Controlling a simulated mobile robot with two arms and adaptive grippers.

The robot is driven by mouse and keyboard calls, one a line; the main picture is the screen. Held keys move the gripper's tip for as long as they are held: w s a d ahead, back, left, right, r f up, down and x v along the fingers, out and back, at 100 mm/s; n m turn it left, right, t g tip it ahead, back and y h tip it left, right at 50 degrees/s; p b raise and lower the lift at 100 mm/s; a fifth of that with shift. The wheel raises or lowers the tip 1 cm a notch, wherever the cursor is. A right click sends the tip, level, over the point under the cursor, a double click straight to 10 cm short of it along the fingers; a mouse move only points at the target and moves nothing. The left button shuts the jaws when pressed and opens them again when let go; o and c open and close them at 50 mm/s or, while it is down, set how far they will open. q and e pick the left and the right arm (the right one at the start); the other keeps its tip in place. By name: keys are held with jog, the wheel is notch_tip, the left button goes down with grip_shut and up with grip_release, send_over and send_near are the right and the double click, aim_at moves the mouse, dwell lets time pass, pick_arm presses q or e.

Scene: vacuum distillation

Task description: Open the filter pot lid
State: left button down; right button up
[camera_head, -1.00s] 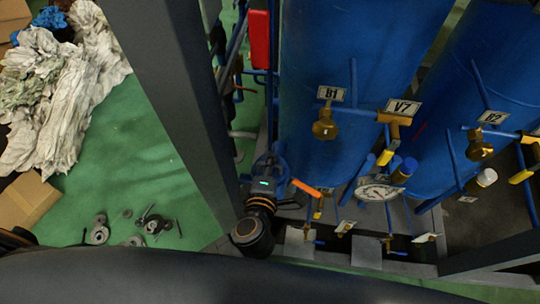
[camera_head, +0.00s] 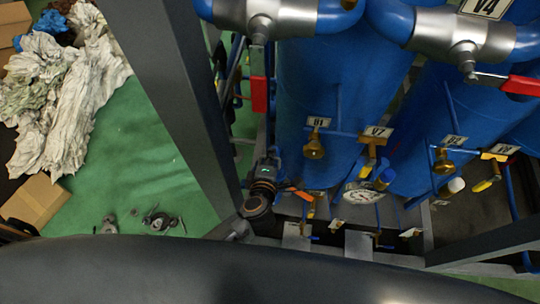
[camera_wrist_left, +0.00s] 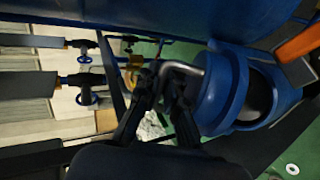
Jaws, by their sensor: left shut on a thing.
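In the left wrist view, the blue round filter pot (camera_wrist_left: 212,98) with a broad flanged rim lies right of centre. A bent grey metal handle (camera_wrist_left: 184,68) stands out from its near side. My left gripper (camera_wrist_left: 165,85) has its dark fingers closed at this handle, shut on it. The fingers hide part of the handle, and I cannot tell whether the lid has shifted from the rim. In the head view, my left gripper (camera_head: 267,166) is low at the centre, beside the frame post; its fingertips and the pot do not show clearly there. My right gripper is not in view.
A dark frame post (camera_head: 180,90) stands just left of my left gripper. Blue tanks (camera_head: 330,85) with brass valves, tags and a gauge (camera_head: 362,196) crowd the right. An orange-red lever (camera_head: 296,192) is close by.

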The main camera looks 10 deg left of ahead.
pick_arm(q)
jog(key=shift+w+r, duration=0.2)
jog(key=c, duration=1.8)
grip_release()
jog(key=shift+o, duration=0.2)
jog(key=shift+s, duration=0.3)
jog(key=v, duration=1.2)
jog(key=shift+d+f, duration=0.1)
jog(key=shift+f, duration=0.05)
